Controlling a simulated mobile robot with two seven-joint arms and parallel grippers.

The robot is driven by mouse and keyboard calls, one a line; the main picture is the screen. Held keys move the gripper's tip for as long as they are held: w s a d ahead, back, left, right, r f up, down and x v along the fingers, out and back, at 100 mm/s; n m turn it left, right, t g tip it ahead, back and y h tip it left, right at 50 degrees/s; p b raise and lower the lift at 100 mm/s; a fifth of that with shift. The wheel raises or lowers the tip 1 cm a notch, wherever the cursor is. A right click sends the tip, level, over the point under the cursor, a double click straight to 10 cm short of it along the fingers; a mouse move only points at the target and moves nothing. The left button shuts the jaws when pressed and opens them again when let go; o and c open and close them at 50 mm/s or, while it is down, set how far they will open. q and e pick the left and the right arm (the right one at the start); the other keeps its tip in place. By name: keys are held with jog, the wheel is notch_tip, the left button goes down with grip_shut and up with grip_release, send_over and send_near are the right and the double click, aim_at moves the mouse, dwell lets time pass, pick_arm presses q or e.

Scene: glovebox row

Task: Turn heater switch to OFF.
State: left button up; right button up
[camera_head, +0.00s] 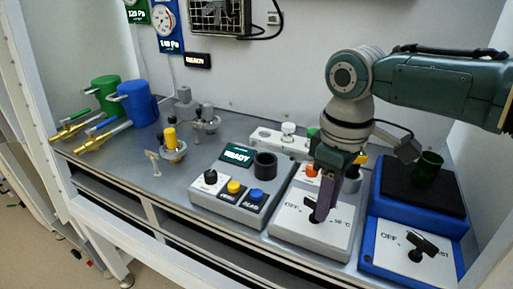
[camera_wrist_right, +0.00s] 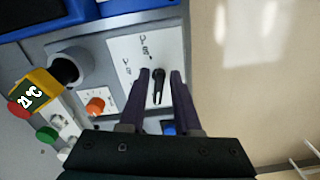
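The heater unit is a grey box with a white panel (camera_head: 287,218) marked OFF and 50 °C, right of centre in the head view. Its black heater switch (camera_wrist_right: 158,86) shows in the right wrist view, where the panel (camera_wrist_right: 122,48) also appears. I cannot tell the switch's exact setting. My left gripper is not in view.
A blue unit (camera_head: 376,228) with its own OFF switch (camera_head: 420,245) and a green beaker (camera_head: 428,168) stands close on the right. A grey READY box (camera_head: 225,198) with knobs stands on the left. A 21 °C display (camera_wrist_right: 31,97) and an orange knob (camera_wrist_right: 95,106) are near the heater switch.

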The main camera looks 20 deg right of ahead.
jog(key=shift+o, duration=0.8)
notch_tip(320, 180, up, 10)
jog(key=p, duration=0.1)
jog(key=shift+f, duration=0.15)
dwell(0.3)
